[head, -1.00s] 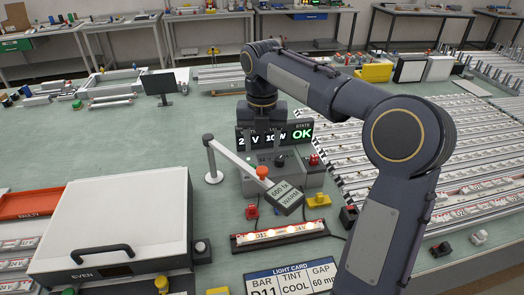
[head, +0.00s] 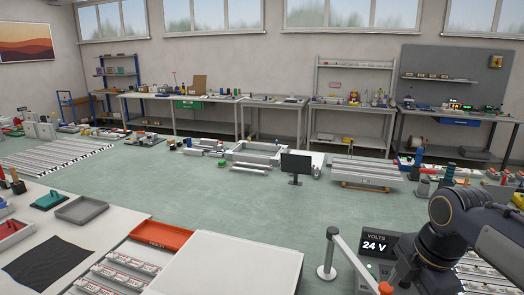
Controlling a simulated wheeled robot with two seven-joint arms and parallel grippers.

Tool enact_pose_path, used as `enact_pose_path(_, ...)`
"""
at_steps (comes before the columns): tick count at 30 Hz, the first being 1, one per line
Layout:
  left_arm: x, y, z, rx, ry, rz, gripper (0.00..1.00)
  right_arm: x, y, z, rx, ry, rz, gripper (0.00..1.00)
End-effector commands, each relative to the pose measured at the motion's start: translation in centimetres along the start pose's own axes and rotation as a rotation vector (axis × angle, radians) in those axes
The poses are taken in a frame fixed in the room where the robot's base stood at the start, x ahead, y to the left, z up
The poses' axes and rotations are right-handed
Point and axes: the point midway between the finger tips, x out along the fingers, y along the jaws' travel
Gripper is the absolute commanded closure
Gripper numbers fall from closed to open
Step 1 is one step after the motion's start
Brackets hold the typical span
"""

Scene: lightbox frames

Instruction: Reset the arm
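In the head view my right arm comes in from the lower right corner, and its dark grey wrist bends down just right of the volt display (head: 374,246), which reads 24 V. The fingers of my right gripper do not show, so I cannot see whether they hold anything. My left arm and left gripper are not in view.
A white post with a slanting arm (head: 328,255) and an orange knob (head: 385,288) stands left of the display. A large white lid (head: 225,268), a red tray (head: 158,237) and a small monitor (head: 296,163) share the green table (head: 200,190). Its middle is largely clear.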

Motion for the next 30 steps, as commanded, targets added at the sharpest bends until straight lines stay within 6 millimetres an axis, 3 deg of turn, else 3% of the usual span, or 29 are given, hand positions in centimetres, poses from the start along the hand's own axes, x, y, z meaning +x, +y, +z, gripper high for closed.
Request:
enact_pose_path(1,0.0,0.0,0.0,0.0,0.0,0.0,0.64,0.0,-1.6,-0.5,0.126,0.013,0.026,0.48)
enact_pose_path(9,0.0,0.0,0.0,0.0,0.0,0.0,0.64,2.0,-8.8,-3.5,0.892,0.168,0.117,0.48)
enact_pose_path(18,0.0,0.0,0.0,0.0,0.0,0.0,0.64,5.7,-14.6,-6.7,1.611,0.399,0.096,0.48)
enact_pose_path(24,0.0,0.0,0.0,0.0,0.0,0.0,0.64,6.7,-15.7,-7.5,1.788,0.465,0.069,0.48)
enact_pose_path(30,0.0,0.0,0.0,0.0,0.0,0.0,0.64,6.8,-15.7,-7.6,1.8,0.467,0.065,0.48)
